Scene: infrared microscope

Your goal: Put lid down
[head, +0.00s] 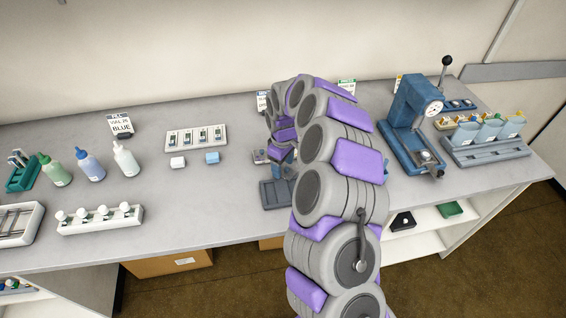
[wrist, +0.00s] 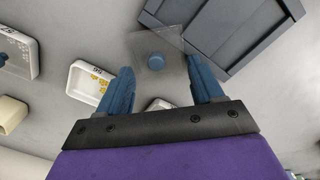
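The lid (wrist: 148,46) is a thin, see-through grey square with a round blue knob (wrist: 157,62) at its middle, seen in the wrist view. My gripper (wrist: 160,66) has its two blue fingers wide apart, one on each side of the knob, with visible gaps. I cannot tell how far above the lid the fingertips are, or whether the lid rests on the table. In the head view my arm mostly hides the gripper and the lid.
A dark blue-grey tray (wrist: 252,44) lies beside the lid. A white dish (wrist: 78,82) with yellow bits is left of the fingers. On the table (head: 225,225) stand a blue press (head: 408,115) at right, and bottles (head: 90,166) and a white rack (head: 100,220) at left.

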